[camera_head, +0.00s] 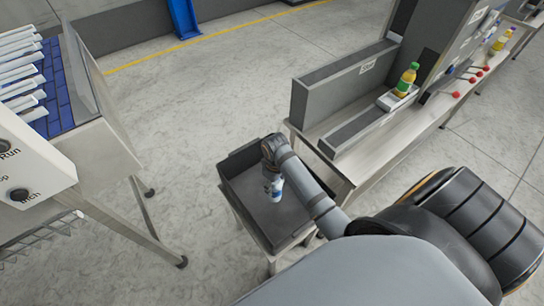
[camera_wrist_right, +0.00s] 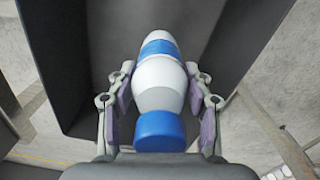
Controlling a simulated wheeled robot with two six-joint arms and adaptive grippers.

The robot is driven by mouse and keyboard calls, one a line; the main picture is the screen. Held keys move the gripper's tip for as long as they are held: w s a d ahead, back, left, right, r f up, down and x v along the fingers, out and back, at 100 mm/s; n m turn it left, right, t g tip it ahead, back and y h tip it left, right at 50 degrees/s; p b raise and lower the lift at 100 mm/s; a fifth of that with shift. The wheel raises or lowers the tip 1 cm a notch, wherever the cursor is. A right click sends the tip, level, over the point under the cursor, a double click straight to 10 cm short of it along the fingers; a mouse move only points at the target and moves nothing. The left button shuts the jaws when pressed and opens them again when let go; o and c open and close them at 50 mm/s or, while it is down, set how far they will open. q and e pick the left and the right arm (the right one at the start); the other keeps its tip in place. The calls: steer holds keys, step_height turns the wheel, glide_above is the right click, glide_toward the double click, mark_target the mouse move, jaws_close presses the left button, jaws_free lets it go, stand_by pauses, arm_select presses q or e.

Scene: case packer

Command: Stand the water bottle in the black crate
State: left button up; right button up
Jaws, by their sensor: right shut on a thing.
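The water bottle (camera_head: 274,190) is white with a blue band and a blue cap. My right gripper (camera_head: 271,174) is shut on it from above, near the cap end. In the right wrist view the right gripper (camera_wrist_right: 158,92) has a finger on each side of the water bottle (camera_wrist_right: 157,72), with its cap towards the camera. The black crate (camera_head: 283,218) is on a small stand, and the bottle hangs within its outline. I cannot tell whether the bottle's base touches the crate floor. The crate's dark inside (camera_wrist_right: 85,50) also shows in the wrist view. My left gripper is out of view.
A steel bench (camera_head: 345,163) with grey dividers stands right of the crate. It holds a green-capped juice bottle (camera_head: 407,79) and red-knobbed levers. A white machine (camera_head: 85,165) with a blue conveyor stands at left. Open floor lies between machine and crate.

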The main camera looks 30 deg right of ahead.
steer(key=s+d+f+n+b, duration=0.1)
steer(key=s+d+n+b, duration=0.15)
steer(key=d+n, duration=0.4)
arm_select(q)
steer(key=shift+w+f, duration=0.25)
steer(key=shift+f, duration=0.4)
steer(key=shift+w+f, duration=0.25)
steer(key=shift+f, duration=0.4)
arm_select(e)
step_height(320, 180, down, 10)
steer(key=d, duration=0.2)
steer(key=shift+s+d, duration=0.15)
steer(key=shift+s, duration=0.3)
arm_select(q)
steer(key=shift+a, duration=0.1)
arm_select(e)
steer(key=o, duration=1.4)
steer(key=shift+f, duration=0.1)
arm_select(q)
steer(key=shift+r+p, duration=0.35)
steer(key=shift+p, duration=0.2)
arm_select(e)
step_height(320, 180, up, 12)
